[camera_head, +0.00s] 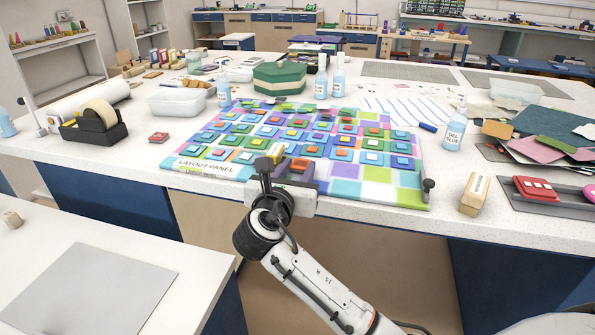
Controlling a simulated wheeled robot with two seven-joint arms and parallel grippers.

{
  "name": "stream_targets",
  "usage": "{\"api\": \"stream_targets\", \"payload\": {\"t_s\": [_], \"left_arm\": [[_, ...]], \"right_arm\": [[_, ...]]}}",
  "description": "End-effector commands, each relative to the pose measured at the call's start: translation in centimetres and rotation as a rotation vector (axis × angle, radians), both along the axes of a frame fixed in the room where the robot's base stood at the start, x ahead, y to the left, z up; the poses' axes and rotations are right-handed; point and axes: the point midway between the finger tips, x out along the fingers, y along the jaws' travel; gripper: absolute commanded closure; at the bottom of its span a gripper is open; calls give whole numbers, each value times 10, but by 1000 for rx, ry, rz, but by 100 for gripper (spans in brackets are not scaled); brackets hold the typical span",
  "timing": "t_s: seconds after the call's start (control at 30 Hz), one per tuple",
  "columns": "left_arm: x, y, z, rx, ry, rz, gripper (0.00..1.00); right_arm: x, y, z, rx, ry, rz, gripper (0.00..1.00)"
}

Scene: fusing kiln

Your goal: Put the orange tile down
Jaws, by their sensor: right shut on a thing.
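My right gripper (287,161) reaches in from the bottom right over the near edge of the layout panel (345,190), right of its printed label. It is shut on a small piece, mostly hidden by the jaws. An orange-brown patch (299,164) shows at the jaws and fits the orange tile, but I cannot tell whether it touches the panel. The panel is a grid of coloured squares. Many blue, green and purple squares on it carry smaller squares of orange, red, white and other colours. The right and near right cells look bare. My left gripper is not in view.
A small red stack (158,137) and a black tape dispenser (94,128) stand left of the panel. A glue bottle (455,130), a wooden block (474,194) and a grey tray (555,207) stand to the right. More bottles and a green box (279,78) stand behind.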

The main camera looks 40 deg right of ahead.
Motion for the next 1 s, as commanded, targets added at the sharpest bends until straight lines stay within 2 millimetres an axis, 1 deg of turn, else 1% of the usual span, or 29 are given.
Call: {"api": "stream_targets", "payload": {"t_s": [0.3,0.33,0.37,0.7,0.87,1.0], "left_arm": [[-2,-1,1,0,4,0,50],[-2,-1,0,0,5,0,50],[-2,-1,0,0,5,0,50],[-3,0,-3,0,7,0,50],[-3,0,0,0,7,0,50],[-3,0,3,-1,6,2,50]], "right_arm": [[0,0,-1,-1,0,0,89],[0,0,-2,-1,0,1,63],[0,0,-2,-1,-1,1,58],[0,0,1,1,-3,1,58],[-13,17,4,3,-1,4,58],[-33,40,9,4,0,5,58]]}}
